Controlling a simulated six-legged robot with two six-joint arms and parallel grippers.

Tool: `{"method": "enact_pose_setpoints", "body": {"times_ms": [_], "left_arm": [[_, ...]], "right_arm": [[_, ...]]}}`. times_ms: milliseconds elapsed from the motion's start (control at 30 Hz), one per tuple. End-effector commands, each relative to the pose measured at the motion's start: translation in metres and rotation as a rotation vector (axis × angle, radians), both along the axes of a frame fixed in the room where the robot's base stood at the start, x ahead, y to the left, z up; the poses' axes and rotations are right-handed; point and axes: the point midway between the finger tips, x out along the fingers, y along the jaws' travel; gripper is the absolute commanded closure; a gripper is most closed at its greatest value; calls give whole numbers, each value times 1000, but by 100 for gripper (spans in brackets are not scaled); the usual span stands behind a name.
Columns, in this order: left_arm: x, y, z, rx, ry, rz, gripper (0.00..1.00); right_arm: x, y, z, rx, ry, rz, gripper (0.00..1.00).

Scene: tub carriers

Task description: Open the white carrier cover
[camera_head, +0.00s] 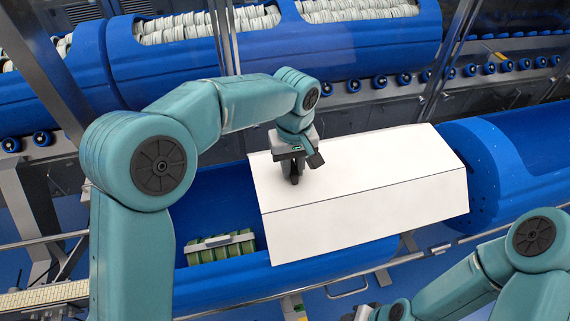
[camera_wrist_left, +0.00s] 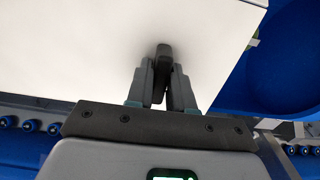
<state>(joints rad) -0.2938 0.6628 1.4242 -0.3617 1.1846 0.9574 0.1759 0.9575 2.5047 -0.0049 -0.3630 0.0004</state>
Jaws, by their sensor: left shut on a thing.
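The white carrier cover (camera_head: 385,168) is a folded white panel with a sloped front face. It lies over part of a blue tub (camera_head: 222,205), whose left part is uncovered. My left gripper (camera_head: 295,174) comes down on the cover near its left edge. In the left wrist view, its fingers (camera_wrist_left: 167,80) are shut on a small dark handle (camera_wrist_left: 164,52) standing on the white surface. The fingers hide part of the handle. My right gripper (camera_head: 362,312) shows only partly at the bottom edge, and its jaws cannot be made out.
Another blue tub (camera_head: 485,170) stands right of the cover. Behind are blue tubs with stacked white items (camera_head: 208,24) and a row of blue rollers (camera_head: 404,79). A metal rail runs along the front.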

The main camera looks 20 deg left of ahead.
Motion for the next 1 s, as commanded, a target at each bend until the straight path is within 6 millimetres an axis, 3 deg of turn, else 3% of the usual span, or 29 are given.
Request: {"method": "enact_pose_setpoints", "body": {"times_ms": [200,233,300,667,767,1000], "left_arm": [[1,0,2,-2,-8,0,100],[1,0,2,-2,-8,0,72],[1,0,2,-2,-7,0,57],[1,0,7,-1,-5,0,57],[1,0,22,-1,-8,1,57],[1,0,86,-3,-10,0,57]], "right_arm": [[0,0,0,0,0,0,57],[0,0,0,0,0,0,57],[0,0,0,0,0,0,57],[0,0,-1,0,0,0,57],[0,0,-2,0,0,0,57],[0,0,-1,0,0,0,57]]}}
